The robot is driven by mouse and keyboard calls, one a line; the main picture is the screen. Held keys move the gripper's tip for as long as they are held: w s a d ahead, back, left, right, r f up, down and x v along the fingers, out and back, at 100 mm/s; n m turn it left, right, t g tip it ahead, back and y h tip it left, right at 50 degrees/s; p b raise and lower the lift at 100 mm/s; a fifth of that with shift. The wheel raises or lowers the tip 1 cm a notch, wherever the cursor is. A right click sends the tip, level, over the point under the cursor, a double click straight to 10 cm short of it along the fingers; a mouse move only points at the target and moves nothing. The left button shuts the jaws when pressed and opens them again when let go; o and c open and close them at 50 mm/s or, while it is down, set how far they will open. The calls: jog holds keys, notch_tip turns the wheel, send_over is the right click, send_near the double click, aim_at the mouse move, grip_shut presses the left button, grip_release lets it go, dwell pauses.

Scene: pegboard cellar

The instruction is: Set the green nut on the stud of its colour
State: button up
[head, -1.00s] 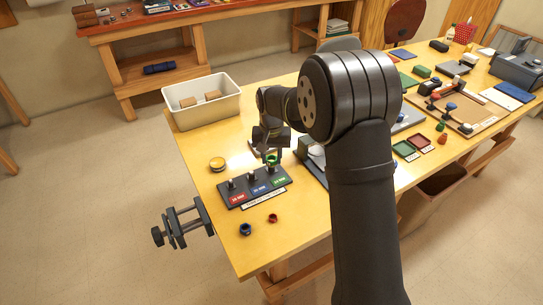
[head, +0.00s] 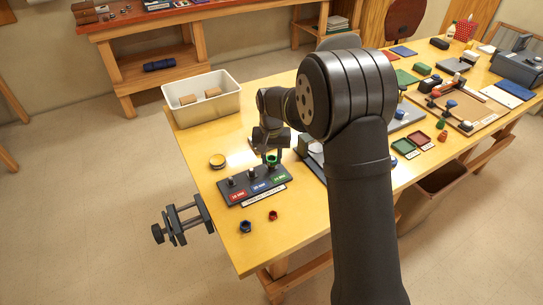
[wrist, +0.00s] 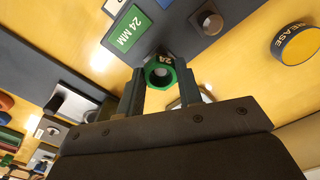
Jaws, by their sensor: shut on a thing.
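The green nut (head: 272,160) is between the fingertips of my gripper (head: 271,156), at the right end of the dark stud board (head: 222,186). In the wrist view, my gripper (wrist: 160,84) is shut on the nut (wrist: 160,76), with a finger on each side. The green 24 MM label (wrist: 128,28) lies just beyond the nut. The stud at the green label is hidden by the nut and gripper. Something pale shows in the nut's hole, but I cannot tell whether the stud is inside it. Two other studs (head: 232,181) stand bare by the red and blue labels.
A blue nut (head: 246,226) and a red nut (head: 273,215) lie in front of the board. A yellow grease tin (head: 217,161) is behind its left end. A white bin (head: 202,97) stands farther back. A clamp (head: 183,221) juts from the table's left edge.

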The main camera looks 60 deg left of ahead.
jog(key=shift+f, duration=0.75)
dwell(0.5)
jog(key=o, duration=1.4)
jog(key=shift+r, duration=4.05)
jog(key=shift+f, duration=0.1)
jog(key=shift+f, duration=3.6)
